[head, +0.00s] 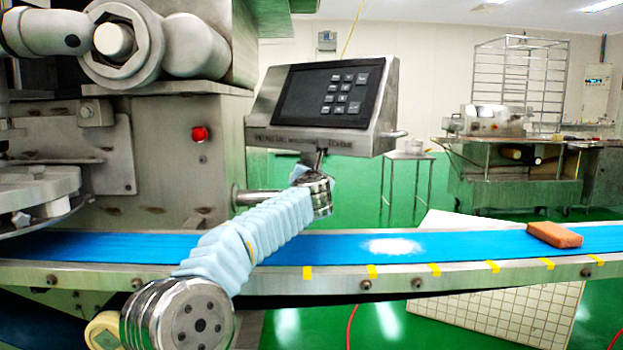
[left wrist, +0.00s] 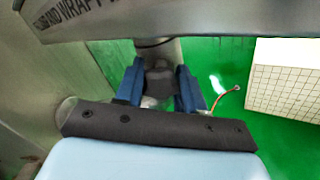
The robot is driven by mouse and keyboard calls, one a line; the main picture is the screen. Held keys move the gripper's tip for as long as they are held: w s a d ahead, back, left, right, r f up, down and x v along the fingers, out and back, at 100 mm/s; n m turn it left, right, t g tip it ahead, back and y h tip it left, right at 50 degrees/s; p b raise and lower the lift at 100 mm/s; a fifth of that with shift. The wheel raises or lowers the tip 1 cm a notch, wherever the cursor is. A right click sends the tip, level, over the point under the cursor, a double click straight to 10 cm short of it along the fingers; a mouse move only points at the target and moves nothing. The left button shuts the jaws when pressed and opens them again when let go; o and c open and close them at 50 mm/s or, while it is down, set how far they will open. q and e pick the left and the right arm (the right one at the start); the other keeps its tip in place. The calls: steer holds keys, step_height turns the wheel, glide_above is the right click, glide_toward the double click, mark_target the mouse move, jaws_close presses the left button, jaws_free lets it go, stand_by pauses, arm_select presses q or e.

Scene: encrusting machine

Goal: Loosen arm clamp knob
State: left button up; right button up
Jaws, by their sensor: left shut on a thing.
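The arm clamp knob (left wrist: 160,82) is a dark grey knob below the control panel, seen in the left wrist view. My left gripper (left wrist: 161,90) has its two blue fingers on either side of the knob and is shut on it. In the head view my left arm reaches up from the bottom to just under the control panel (head: 330,95). The fingers and the knob cannot be made out there. The panel stands on a short metal post (head: 319,158). My right gripper is in neither view.
A blue conveyor belt (head: 460,244) runs across below the panel, with an orange-brown block (head: 554,234) on its right part. The steel machine body (head: 170,150) with a red button (head: 199,133) stands at left. Green floor lies open beyond the belt.

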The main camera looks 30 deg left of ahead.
arm_select(q)
steer(key=shift+a+f+n, duration=0.15)
steer(key=shift+f+n, duration=0.25)
steer(key=shift+n, duration=0.3)
steer(key=shift+b, duration=0.3)
steer(key=o, duration=1)
steer(key=shift+o, duration=0.2)
steer(key=shift+r, duration=0.2)
steer(key=shift+s+d, duration=0.35)
steer(key=b+v, duration=0.2)
steer(key=v, duration=1)
steer(key=shift+s+d+b, duration=0.2)
steer(key=shift+s+b, duration=0.15)
steer(key=shift+b, duration=0.05)
steer(key=shift+f, duration=0.1)
